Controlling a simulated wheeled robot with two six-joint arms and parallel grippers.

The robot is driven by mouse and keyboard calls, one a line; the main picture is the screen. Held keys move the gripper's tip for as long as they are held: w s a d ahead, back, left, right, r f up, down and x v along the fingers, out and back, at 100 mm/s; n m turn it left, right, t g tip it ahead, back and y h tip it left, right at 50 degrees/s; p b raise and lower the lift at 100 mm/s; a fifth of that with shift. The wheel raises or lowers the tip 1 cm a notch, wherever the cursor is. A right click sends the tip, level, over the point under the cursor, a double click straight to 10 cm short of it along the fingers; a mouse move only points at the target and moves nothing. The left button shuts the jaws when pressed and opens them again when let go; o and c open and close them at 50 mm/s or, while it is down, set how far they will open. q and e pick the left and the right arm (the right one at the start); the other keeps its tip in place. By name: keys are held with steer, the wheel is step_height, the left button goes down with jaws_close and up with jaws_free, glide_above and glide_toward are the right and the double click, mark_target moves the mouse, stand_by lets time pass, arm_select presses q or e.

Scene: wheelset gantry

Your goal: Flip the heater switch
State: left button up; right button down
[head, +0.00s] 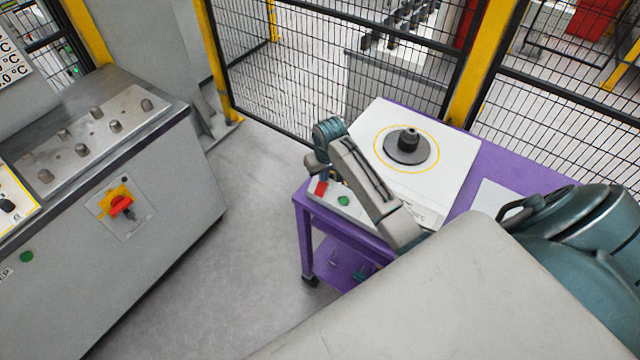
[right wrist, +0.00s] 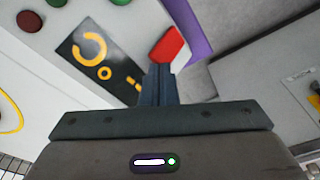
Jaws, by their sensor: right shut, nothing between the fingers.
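The white induction-type heater (head: 450,180) stands on a purple cart, with a dark stepped hub on its top plate inside a yellow ring. Its red switch (head: 320,187) is at the left end of the front panel. In the right wrist view the switch (right wrist: 168,46) shows as a red and white rocker. My right gripper (head: 314,170) is shut and empty, just above the switch. In the right wrist view its fingertips (right wrist: 158,72) point at the lower edge of the rocker; I cannot tell whether they touch. My left gripper is out of view.
A green button (head: 344,201) sits beside the switch on the heater. A grey cabinet (head: 170,250) with a yellow and red rotary switch (head: 118,202) stands at left. Black mesh fencing (head: 270,80) runs behind the cart. The floor between cabinet and cart is clear.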

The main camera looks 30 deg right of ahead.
steer(key=shift+s+f, duration=0.1)
steer(key=shift+f, duration=0.4)
steer(key=shift+r+p, duration=0.75)
steer(key=shift+r, duration=2.85)
